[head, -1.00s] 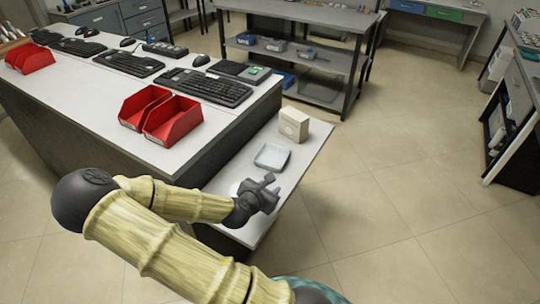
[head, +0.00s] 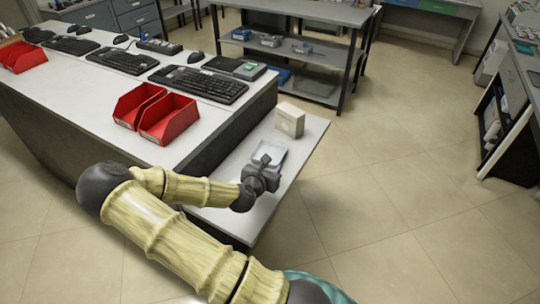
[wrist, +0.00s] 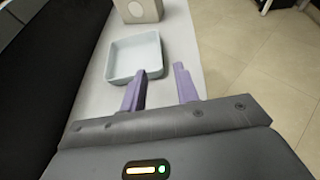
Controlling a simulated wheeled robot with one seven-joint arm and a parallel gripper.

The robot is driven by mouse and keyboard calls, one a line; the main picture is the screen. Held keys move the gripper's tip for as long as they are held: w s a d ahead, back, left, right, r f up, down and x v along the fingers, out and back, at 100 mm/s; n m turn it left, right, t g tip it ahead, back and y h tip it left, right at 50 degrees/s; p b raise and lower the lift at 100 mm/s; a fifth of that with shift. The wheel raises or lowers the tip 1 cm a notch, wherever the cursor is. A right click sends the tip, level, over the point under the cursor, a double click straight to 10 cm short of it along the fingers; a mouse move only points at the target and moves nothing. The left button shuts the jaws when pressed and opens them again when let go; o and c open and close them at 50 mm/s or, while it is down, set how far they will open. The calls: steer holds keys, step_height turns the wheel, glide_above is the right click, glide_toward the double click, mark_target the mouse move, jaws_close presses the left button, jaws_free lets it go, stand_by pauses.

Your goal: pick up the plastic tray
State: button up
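The plastic tray is a shallow, pale grey-blue square tray (wrist: 122,66). It lies flat on the low white side table. In the head view the tray (head: 273,146) is partly covered by my gripper (head: 265,164). In the wrist view my gripper (wrist: 160,84) shows two purple fingers spread apart with nothing between them. The left finger's tip overlaps the tray's near right corner in the picture. The right finger is to the right of the tray. I cannot tell whether the left finger touches the tray.
A beige box (head: 290,119) stands on the side table (head: 222,222) just beyond the tray. The higher desk with red bins (head: 169,120) and keyboards (head: 199,84) rises along the left. Open floor (head: 400,210) lies to the right.

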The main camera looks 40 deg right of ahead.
mark_target(277, 160)
steer(key=x, duration=0.7)
steer(key=shift+p, duration=0.4)
steer(key=p+x, duration=0.1)
steer(key=x, duration=0.3)
steer(key=shift+w+d+f, duration=0.1)
steer(key=shift+d+f, duration=0.05)
steer(key=shift+d, duration=0.15)
steer(key=shift+w+d+f, duration=0.1)
steer(key=shift+w+f, duration=0.1)
steer(key=shift+s, duration=0.1)
jaws_close()
